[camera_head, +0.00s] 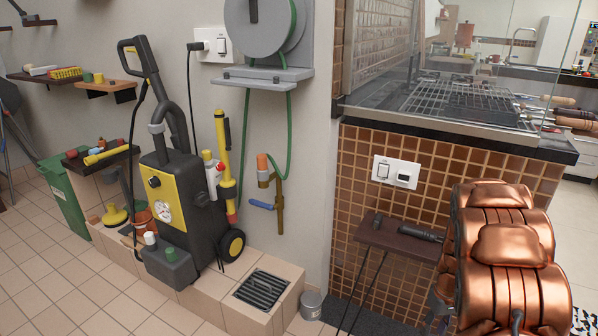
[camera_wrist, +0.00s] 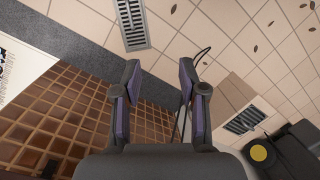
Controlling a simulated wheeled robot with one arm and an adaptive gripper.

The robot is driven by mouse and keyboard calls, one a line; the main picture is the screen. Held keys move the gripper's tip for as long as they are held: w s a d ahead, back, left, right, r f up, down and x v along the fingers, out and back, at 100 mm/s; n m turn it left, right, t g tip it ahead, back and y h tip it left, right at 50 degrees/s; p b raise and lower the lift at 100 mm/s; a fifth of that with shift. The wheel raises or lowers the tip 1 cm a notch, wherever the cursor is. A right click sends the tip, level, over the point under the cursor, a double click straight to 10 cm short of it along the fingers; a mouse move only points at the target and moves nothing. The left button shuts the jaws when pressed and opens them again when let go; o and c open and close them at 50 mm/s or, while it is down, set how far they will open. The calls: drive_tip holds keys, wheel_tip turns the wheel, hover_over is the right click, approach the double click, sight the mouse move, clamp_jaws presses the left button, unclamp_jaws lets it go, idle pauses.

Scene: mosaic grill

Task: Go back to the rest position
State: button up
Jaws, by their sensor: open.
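My gripper (camera_wrist: 159,78) shows in the wrist view with its two dark, purple-padded fingers spread apart. Nothing is between them. The fingers point down toward the tiled floor and the brown mosaic wall (camera_wrist: 80,118), clear of any object. In the head view my copper-coloured arm fills the lower right, in front of the mosaic wall. The gripper itself cannot be made out clearly there.
A small brown shelf (camera_head: 405,239) with a black tool (camera_head: 421,232) juts from the mosaic wall close to my arm. A yellow and black pressure washer (camera_head: 184,205) stands on a tiled ledge with a drain grate (camera_head: 263,289). A grill (camera_head: 470,103) sits behind glass.

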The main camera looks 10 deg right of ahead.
drive_tip(key=s+a+r+p, duration=0.3)
drive_tip(key=a+r+p, duration=0.15)
drive_tip(key=r, duration=0.55)
drive_tip(key=s+a+r+p, duration=0.35)
drive_tip(key=a+r, duration=0.25)
drive_tip(key=r, duration=0.5)
drive_tip(key=s+a+r+p, duration=0.2)
drive_tip(key=a+r+p, duration=0.35)
drive_tip(key=r, duration=0.45)
drive_tip(key=s+a+r+p, duration=0.5)
drive_tip(key=s+r, duration=0.3)
drive_tip(key=s+a+r+h+p, duration=0.1)
drive_tip(key=s+a+r+p, duration=0.3)
drive_tip(key=s+r, duration=0.4)
drive_tip(key=shift+a+r+p, duration=0.35)
drive_tip(key=shift+r+p, duration=0.15)
drive_tip(key=shift+p, duration=0.4)
drive_tip(key=shift+s+d, duration=0.1)
drive_tip(key=shift+d, duration=0.05)
